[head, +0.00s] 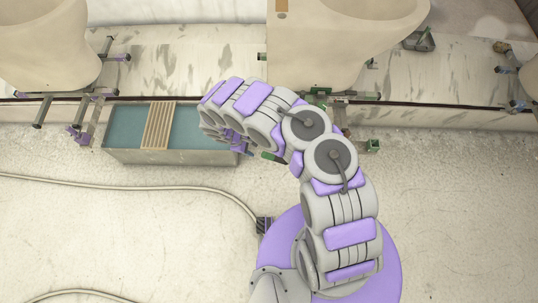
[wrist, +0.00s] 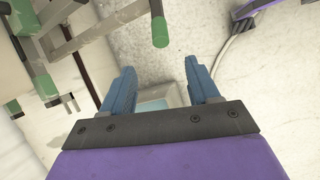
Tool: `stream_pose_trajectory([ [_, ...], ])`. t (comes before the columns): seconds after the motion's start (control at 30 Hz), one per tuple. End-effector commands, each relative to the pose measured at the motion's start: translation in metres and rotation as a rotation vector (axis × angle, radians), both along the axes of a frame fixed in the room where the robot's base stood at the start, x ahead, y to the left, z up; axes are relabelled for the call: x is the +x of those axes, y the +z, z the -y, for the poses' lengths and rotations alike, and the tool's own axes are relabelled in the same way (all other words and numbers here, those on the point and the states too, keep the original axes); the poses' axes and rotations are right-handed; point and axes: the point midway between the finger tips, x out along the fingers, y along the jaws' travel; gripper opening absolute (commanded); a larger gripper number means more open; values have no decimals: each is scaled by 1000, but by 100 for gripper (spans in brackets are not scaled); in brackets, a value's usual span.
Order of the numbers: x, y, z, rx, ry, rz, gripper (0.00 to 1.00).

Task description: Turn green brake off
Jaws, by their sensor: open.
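A grey metal frame with green-tipped bars stands under the middle pale vessel. In the wrist view a green-ended bar (wrist: 159,30) points down just beyond the fingertips of my gripper (wrist: 161,64). My gripper is open, with its two blue fingers apart and nothing held between them. The bar's end looks close to the gap but apart from the fingers. In the head view the green fittings (head: 374,145) show right of my arm. My arm hides much of the frame there. I cannot tell which green part is the brake or how it is set.
A grey trough (head: 190,155) of blue-green liquid with a slatted wooden rack (head: 159,125) stands left of my arm. A similar frame with purple parts (head: 75,130) is further left. A hose (head: 130,184) crosses the floor, which is otherwise largely clear in front.

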Motion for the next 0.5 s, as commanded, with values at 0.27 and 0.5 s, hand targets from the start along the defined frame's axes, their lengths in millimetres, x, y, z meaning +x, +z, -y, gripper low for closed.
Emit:
stream_pose_trajectory([
  [0.27,2,-36,14,-1,-2,-3,60],
  [0.5,7,-79,34,-4,-2,-4,60],
])
